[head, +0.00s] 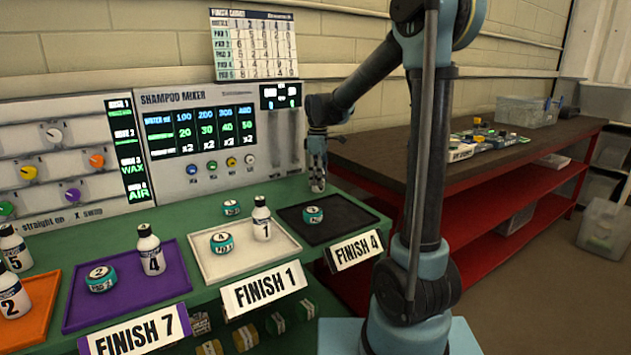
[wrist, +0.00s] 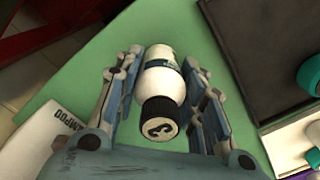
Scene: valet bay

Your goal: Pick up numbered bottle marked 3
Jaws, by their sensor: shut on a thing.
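The white bottle (wrist: 162,80) with a black cap marked 3 lies between the fingers of my gripper (wrist: 160,68) in the wrist view. The fingers are closed on its two sides. In the head view my gripper (head: 317,168) points down over the green counter, between the back wall panel and the black tray.
The black FINISH 4 tray (head: 352,225) holds a teal jar (head: 313,215). The white FINISH 1 tray (head: 212,272) holds bottle 1 (head: 262,222) and a jar. The purple tray (head: 72,318) and orange tray (head: 40,300) stand left. A loose jar (head: 231,208) sits behind.

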